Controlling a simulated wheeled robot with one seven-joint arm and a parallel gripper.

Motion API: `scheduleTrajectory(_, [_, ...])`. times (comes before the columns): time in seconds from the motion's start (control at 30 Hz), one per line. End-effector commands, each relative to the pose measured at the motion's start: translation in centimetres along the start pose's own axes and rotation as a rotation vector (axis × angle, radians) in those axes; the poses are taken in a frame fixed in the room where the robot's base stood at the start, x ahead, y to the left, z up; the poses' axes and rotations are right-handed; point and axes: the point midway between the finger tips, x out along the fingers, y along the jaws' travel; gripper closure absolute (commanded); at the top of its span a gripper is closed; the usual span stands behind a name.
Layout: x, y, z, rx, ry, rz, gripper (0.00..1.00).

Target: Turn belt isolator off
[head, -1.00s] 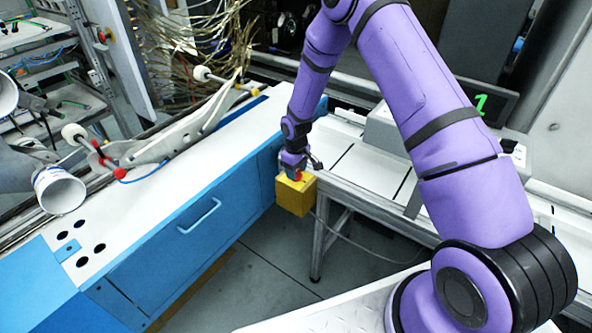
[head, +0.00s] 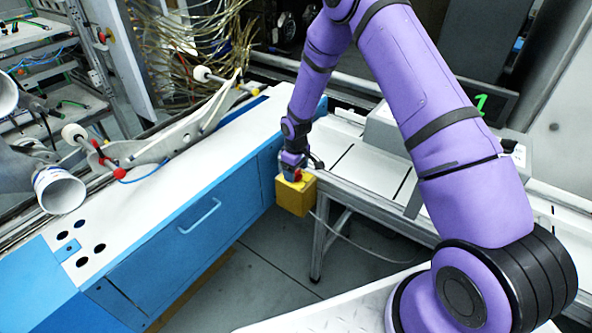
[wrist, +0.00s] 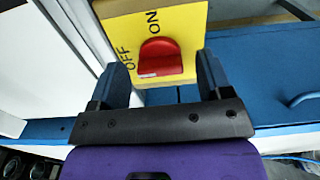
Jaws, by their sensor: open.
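The belt isolator is a yellow box (head: 294,197) at the end of the white conveyor frame, with a red knob (head: 298,176) on its top face. In the wrist view the yellow face (wrist: 182,25) carries the words ON and OFF beside the red knob (wrist: 165,57). A small pale mark shows on the knob's lower left edge. My gripper (head: 293,173) is over the box. In the wrist view my open gripper (wrist: 163,65) has one blue finger on each side of the knob, with gaps showing. I cannot tell how deep the fingertips reach.
A blue cabinet (head: 165,255) with a white top and handle stands left of the box. The white conveyor (head: 375,170) runs to the right. Open floor (head: 275,265) lies in front.

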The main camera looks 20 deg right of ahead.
Motion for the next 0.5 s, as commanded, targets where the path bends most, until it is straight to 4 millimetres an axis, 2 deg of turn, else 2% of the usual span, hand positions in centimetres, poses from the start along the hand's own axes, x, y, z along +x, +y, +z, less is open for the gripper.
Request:
scheduleTrajectory(0.13, [-0.3, 0.0, 0.0, 0.001, 0.001, 0.000, 0.28])
scheduleTrajectory(0.23, [-1.2, 0.1, -0.1, 0.001, 0.002, 0.001, 0.28])
scheduleTrajectory(0.5, [-6.1, 0.1, 0.0, 0.002, 0.003, 0.001, 0.28])
